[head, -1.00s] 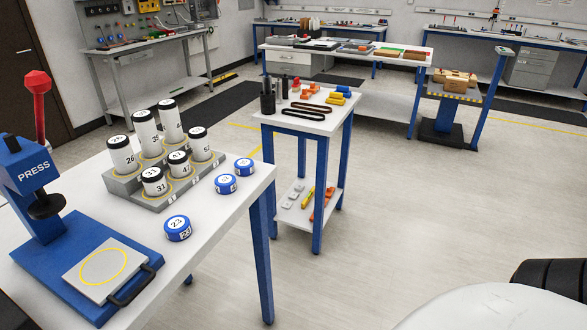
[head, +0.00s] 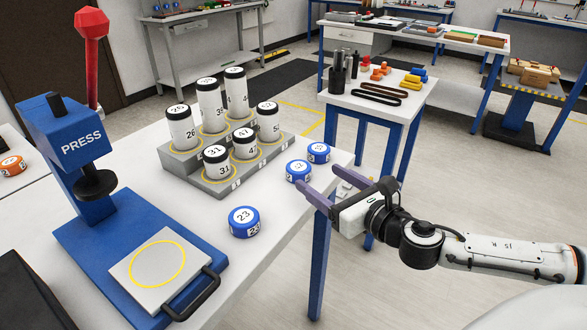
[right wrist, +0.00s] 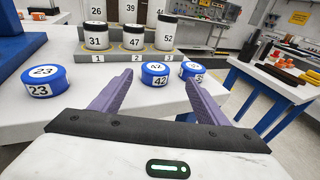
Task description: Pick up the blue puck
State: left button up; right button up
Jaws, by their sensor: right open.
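Three blue pucks with white numbered labels lie on the white table. The puck marked 23 (head: 244,222) is nearest the press; it also shows at the left in the right wrist view (right wrist: 47,82). A second puck (head: 298,171), which reads 42 in the right wrist view (right wrist: 155,74), lies near the table's right edge. A third puck (head: 318,153) lies just behind it and shows beside the right finger in the right wrist view (right wrist: 191,70). My right gripper (head: 320,185) is open and empty at the table's right edge, its purple fingers pointing toward puck 42. My left gripper is not in view.
A grey stepped rack (head: 220,178) with several white numbered cylinders stands behind the pucks. A blue press (head: 75,150) with a red-knobbed lever and a plate (head: 160,265) stands to the left. A small side table (head: 400,112) with parts stands beyond the table's right end.

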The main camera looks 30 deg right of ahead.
aim_at(305, 172)
jog(key=w, duration=0.2)
jog(key=shift+w+f, duration=0.15)
jog(key=shift+w, duration=0.25)
jog(key=shift+w+a+f+p, duration=0.15)
jog(key=shift+w+f, duration=0.05)
jog(key=shift+w, duration=0.8)
jog(key=shift+w+a+f+p, duration=0.1)
jog(key=shift+w+a+f, duration=0.1)
jog(key=shift+w, duration=0.85)
jog(key=shift+w+a+f+p, duration=0.1)
jog(key=shift+w+f+p, duration=0.1)
jog(key=shift+w, duration=0.8)
jog(key=shift+c, duration=0.4)
jog(key=c, duration=1.1)
